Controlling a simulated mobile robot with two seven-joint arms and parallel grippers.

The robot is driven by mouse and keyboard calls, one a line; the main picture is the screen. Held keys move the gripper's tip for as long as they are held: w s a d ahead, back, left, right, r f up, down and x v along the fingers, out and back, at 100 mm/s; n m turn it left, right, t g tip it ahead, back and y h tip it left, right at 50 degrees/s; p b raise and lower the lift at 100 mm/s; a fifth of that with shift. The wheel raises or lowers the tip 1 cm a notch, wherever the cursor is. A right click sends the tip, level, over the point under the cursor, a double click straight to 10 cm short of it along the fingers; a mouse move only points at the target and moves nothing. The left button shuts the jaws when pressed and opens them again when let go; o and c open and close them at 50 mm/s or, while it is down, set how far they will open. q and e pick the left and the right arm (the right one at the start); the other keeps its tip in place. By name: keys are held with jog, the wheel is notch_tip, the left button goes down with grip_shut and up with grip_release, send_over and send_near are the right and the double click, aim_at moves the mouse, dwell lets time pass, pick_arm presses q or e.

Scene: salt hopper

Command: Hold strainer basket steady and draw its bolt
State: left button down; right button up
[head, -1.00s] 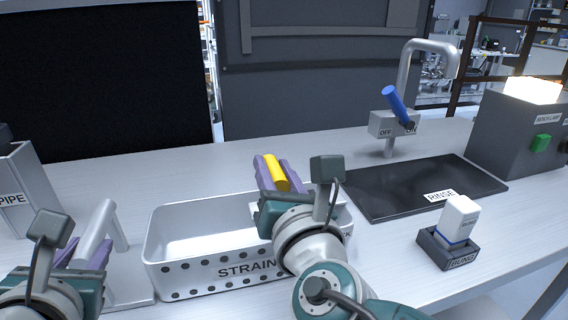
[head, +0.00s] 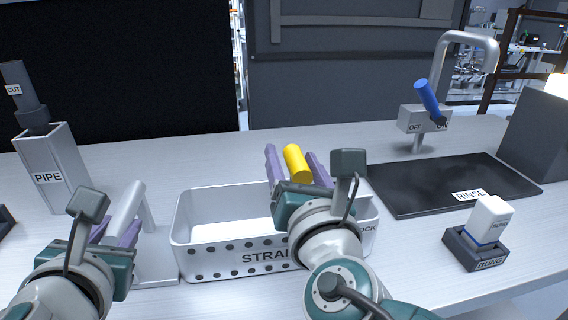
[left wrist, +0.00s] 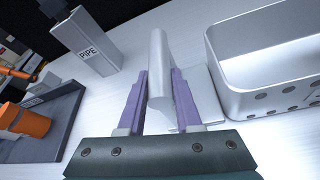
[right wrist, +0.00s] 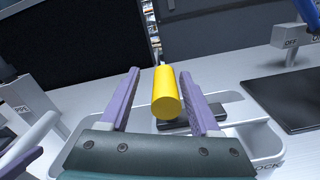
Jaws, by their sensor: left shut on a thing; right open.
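The strainer basket (head: 225,259) is a pale metal tub with holes along its front, on the bench. A grey bar handle (head: 126,208) stands on a flat plate at its left. My left gripper (head: 115,232) is shut on this handle; the left wrist view shows the handle (left wrist: 158,75) between the purple fingers. A yellow cylinder knob (head: 297,163), which looks like the bolt's grip, sits above the basket. My right gripper (head: 291,158) is open with its fingers either side of the knob; the right wrist view shows gaps beside the knob (right wrist: 166,95). My right arm hides part of the basket's front.
A PIPE holder (head: 52,172) stands at the left. At the right are a black RINSE mat (head: 430,186), a tap with a blue lever (head: 429,98), and a white bottle-like block (head: 491,218) in a BUNG holder (head: 470,251). An orange object (left wrist: 25,122) lies far left.

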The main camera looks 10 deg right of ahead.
pick_arm(q)
jog(key=shift+s+f, duration=0.25)
jog(key=shift+f, duration=0.2)
pick_arm(e)
jog(key=s, duration=1.1)
jog(key=shift+s, duration=0.25)
jog(key=shift+a, duration=0.1)
pick_arm(q)
jog(key=c, duration=1)
grip_release()
jog(key=shift+o, duration=0.9)
jog(key=shift+s+d, duration=0.1)
jog(key=o, duration=0.3)
jog(key=shift+r, duration=0.2)
pick_arm(e)
jog(key=shift+s, duration=0.1)
